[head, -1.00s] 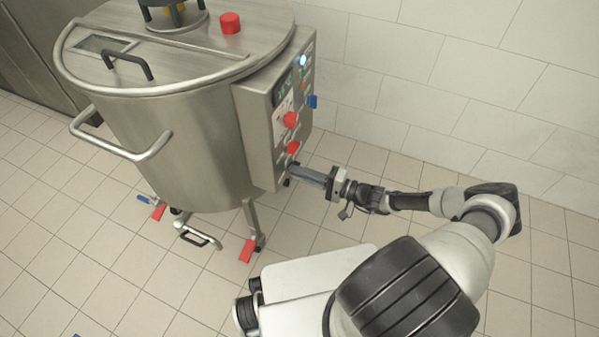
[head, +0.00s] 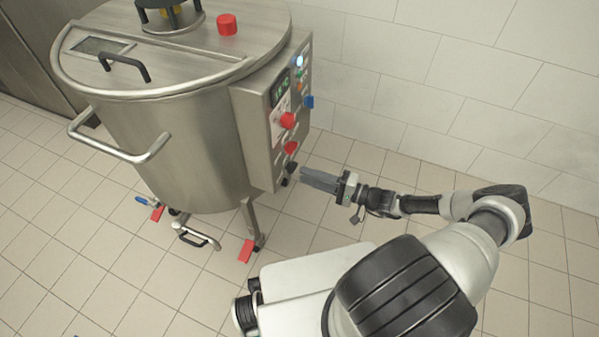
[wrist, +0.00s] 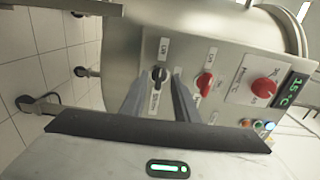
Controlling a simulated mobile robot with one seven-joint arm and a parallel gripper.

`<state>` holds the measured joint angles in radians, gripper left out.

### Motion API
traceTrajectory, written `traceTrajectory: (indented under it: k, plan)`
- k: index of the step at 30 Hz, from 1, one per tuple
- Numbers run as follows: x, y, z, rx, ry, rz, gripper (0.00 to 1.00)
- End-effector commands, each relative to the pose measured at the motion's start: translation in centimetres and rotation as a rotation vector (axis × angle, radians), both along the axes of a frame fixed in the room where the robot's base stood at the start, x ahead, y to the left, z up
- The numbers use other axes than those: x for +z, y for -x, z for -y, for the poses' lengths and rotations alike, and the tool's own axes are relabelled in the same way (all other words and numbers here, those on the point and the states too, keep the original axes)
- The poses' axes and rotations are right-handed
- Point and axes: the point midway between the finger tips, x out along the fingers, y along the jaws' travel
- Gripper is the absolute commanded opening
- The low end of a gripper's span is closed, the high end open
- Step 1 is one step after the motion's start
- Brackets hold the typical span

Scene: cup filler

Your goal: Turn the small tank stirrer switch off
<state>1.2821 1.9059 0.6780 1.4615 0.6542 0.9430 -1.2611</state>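The small tank is a steel vessel (head: 180,150) with a control box (head: 258,135) on its right side. A black switch (wrist: 158,75) with white labels above and below is on the box's panel in the wrist view. It also shows low on the panel in the head view (head: 291,167). My gripper (head: 304,178) points at the panel's lower part, its tips a little short of it. In the wrist view my gripper's (wrist: 158,88) two grey fingers are parted, with the black switch framed between them. Nothing is held. The label text is too small to read surely.
A red switch (wrist: 204,83) sits beside the black one, with a red knob (wrist: 263,88) and a green display (wrist: 293,89) further right. The floor right of the box is open.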

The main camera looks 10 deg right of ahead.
Motion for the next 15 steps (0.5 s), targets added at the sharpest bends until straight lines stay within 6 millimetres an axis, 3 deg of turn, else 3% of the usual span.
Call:
traceTrajectory:
  k: [9, 15]
  plan:
    - [0.1, 4.7, 6.6, -0.003, 0.004, -0.001, 0.28]
    - [0.0, 6.8, 9.5, -0.003, 0.003, -0.001, 0.28]
